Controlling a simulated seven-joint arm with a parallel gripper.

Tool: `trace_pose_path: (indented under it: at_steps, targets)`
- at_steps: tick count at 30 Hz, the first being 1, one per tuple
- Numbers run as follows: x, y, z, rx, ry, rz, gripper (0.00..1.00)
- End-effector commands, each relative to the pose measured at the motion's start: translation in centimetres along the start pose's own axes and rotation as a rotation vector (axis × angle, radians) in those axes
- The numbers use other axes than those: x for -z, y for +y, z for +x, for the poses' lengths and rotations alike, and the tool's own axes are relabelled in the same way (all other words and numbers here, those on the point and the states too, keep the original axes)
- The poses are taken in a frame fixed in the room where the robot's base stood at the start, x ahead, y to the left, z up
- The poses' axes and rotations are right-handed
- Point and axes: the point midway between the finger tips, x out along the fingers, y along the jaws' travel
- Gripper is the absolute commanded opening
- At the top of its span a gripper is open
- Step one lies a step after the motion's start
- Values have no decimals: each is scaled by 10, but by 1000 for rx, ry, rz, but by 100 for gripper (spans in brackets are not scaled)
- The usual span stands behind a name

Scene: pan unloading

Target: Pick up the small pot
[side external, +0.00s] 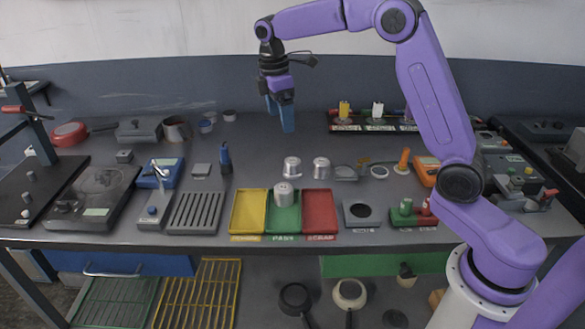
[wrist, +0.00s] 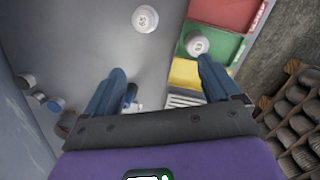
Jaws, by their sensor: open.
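My gripper (side external: 280,116) hangs fingers-down above the back middle of the bench. Its two blue fingers are apart, and nothing shows between them in the wrist view (wrist: 162,80). A small brown-grey pot (side external: 176,128) stands at the back left, left of my gripper and apart from it. Three small silver lidded cylinders also look pot-like: two stand side by side (side external: 292,167) (side external: 321,168) on the bench, and one (side external: 284,194) sits in the green tray. In the wrist view one pale lid (wrist: 145,19) is on bare bench and another (wrist: 196,43) is in the green tray.
A red pan (side external: 68,132) and a dark square pan (side external: 139,130) lie at the back left. Yellow (side external: 248,211), green (side external: 283,219) and red (side external: 319,211) trays line the front. Two pans (side external: 296,298) (side external: 350,294) are below the bench. The bench below my gripper is clear.

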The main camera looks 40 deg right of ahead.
Motion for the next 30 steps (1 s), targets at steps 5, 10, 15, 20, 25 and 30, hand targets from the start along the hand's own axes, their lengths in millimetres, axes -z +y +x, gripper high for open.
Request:
trace_pose_path:
  at_steps: [5, 10, 15, 20, 25, 30]
  targets:
    - [-16, 31, 6, 10, -11, -2, 90]
    - [-22, 38, 14, 15, -15, -5, 90]
    - [-23, 37, 41, 17, -17, -3, 90]
    - [-24, 37, 71, 17, -17, -4, 90]
    - [-24, 36, 102, 17, -17, -3, 90]
    - [-24, 36, 124, 15, -16, -3, 90]
